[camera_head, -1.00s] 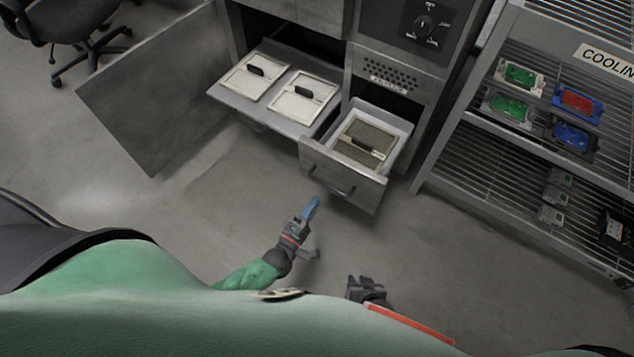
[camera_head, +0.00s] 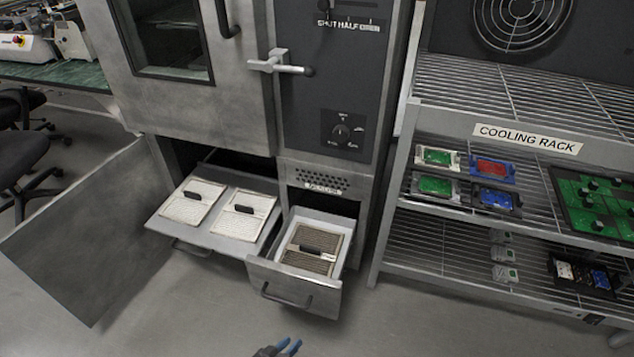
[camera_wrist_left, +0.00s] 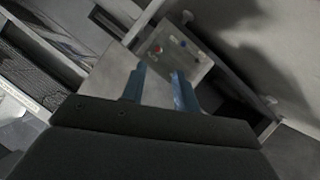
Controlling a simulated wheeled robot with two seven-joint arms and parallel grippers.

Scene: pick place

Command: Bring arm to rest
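My right gripper is out of both current views. The open right drawer (camera_head: 292,290) holds a brown filter panel (camera_head: 312,248) with a dark handle. The pulled-out left tray (camera_head: 226,236) bears two pale filter panels with dark handles.
A cabinet door (camera_head: 92,232) stands wide open at the left. The cooling rack (camera_head: 392,222) at the right holds several green, red and blue items. Black chairs (camera_head: 22,168) stand at the far left. The floor (camera_head: 420,325) in front is clear.

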